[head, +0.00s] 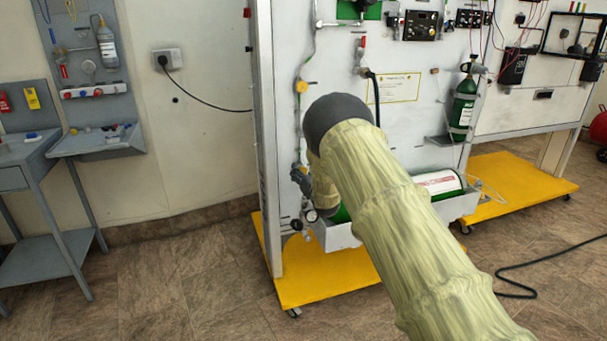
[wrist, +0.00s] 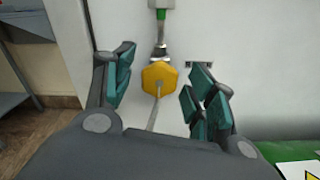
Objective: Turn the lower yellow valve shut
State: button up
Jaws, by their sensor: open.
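A yellow six-sided valve knob (wrist: 159,78) is on the white panel in the wrist view, below a metal fitting and with a thin grey tube running down from it. My gripper (wrist: 158,76) is open, with its teal-padded fingers on either side of the knob and visible gaps between. I cannot tell how near the fingertips are in depth. In the head view my gripper (head: 301,181) is at the panel's left edge, partly behind my arm. A higher yellow valve (head: 301,86) is above it there. The lower knob is not clearly visible in that view.
A green cylinder (head: 438,185) with a white label lies in a grey tray (head: 340,239) right of my gripper; it also shows in the wrist view (wrist: 287,153). A yellow base (head: 320,284) is below. A grey table (head: 30,150) stands left, with open floor between.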

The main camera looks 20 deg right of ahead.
jog(key=shift+c, duration=0.3)
jog(key=c, duration=1)
jog(key=shift+a+f+m+b, duration=0.1)
jog(key=shift+m+b, duration=0.3)
jog(key=shift+m, duration=3.4)
